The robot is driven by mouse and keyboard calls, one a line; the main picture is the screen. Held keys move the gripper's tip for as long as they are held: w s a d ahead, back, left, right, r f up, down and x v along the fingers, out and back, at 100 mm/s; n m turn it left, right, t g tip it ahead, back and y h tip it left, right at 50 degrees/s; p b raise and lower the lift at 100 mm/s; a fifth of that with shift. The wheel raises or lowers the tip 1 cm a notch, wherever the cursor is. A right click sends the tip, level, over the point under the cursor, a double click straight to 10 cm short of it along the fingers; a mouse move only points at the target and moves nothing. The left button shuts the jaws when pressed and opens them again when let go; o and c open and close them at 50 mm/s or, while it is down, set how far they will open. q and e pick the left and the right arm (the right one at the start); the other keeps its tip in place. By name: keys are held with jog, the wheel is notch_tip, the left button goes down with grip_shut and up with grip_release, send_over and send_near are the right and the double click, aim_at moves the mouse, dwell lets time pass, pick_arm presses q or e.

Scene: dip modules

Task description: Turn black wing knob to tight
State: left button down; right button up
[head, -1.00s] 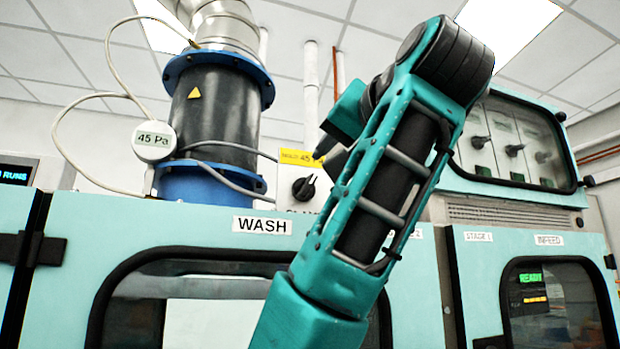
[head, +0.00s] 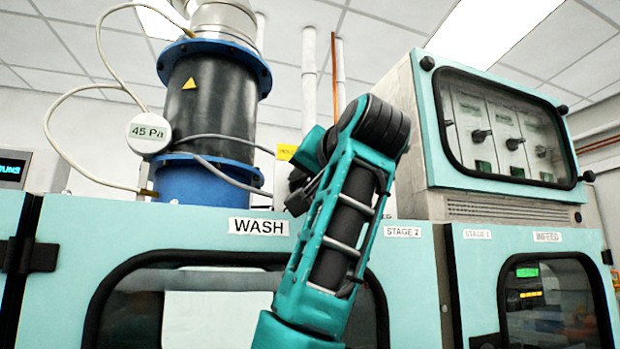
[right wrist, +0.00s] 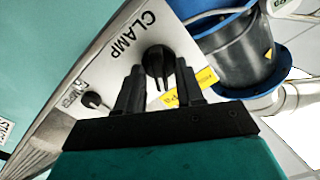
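The black wing knob (right wrist: 158,62) sits on a pale panel lettered CLAMP, by a yellow label (right wrist: 190,87), in the right wrist view. Its narrow wing points toward the bottom of that view, toward my gripper. My right gripper (right wrist: 159,68) is open, with one dark finger on each side of the knob in the picture. Gaps show between the fingers and the knob; I cannot tell how far the tips reach along it. In the head view my right gripper (head: 300,190) is in front of the panel and covers the knob. My left gripper is not in view.
A smaller black knob (right wrist: 92,99) is on the same panel. A blue and black duct with a 45 Pa gauge (head: 149,133) stands left of my arm in the head view. A windowed box with several knobs (head: 508,125) stands at the right.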

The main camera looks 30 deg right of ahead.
jog(key=c, duration=0.6)
grip_shut()
